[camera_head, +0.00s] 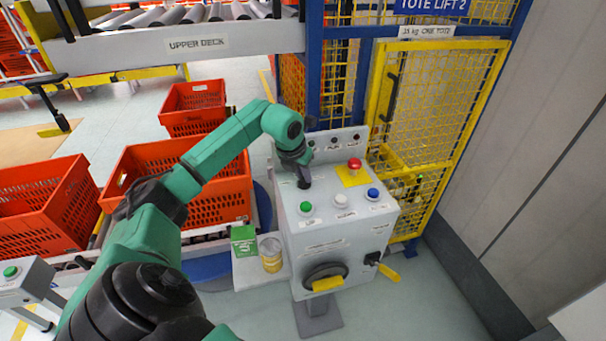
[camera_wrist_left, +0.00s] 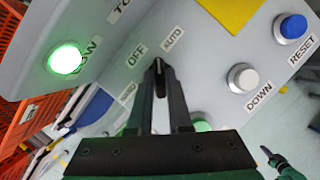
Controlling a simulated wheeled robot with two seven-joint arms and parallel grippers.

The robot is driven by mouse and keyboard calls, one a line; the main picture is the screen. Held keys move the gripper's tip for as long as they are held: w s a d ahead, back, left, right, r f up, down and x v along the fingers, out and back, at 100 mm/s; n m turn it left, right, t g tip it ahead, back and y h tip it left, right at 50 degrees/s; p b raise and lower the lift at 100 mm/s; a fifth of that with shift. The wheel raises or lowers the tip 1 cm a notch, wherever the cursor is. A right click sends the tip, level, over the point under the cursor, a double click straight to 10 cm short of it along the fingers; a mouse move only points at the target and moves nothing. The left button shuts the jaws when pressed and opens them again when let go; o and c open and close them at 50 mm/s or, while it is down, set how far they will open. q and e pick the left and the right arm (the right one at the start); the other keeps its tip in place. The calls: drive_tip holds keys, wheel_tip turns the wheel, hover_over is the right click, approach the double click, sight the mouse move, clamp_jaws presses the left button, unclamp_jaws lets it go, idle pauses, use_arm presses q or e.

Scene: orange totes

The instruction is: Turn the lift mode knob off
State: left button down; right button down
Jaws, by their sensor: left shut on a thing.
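The lift mode knob (camera_wrist_left: 160,82) is black and sits on the grey control box (camera_head: 331,248). In the left wrist view its pale mark points up the picture, between the OFF label (camera_wrist_left: 137,57) and the AUTO label (camera_wrist_left: 173,39). A third label, too blurred to read, lies to the lower left. My left gripper (camera_head: 304,183) is shut on the knob, with one finger (camera_wrist_left: 160,95) on each side. A small green and black piece (camera_wrist_left: 284,168) at the wrist view's lower right may be my right arm.
Near the knob are a green button (camera_head: 306,207), white button (camera_head: 341,201), blue button (camera_head: 373,193) and red emergency button (camera_head: 354,163). A yellow mesh gate (camera_head: 437,100) stands behind right. Orange totes (camera_head: 193,107) are at left. A can (camera_head: 271,259) stands on the side shelf.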

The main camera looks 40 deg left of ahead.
use_arm(q)
drive_tip(key=shift+d+n+y, duration=0.1)
drive_tip(key=shift+n+y, duration=0.4)
drive_tip(key=shift+n, duration=0.8)
drive_tip(key=n+y, duration=0.1)
drive_tip(key=n, duration=0.2)
drive_tip(key=shift+w+g, duration=0.1)
drive_tip(key=shift+g, duration=0.3)
drive_tip(key=shift+d+n+g+y, duration=0.1)
drive_tip(key=shift+n+g+y, duration=0.35)
drive_tip(key=shift+n, duration=1.15)
drive_tip(key=c, duration=0.8)
unclamp_jaws()
drive_tip(key=shift+c, duration=0.2)
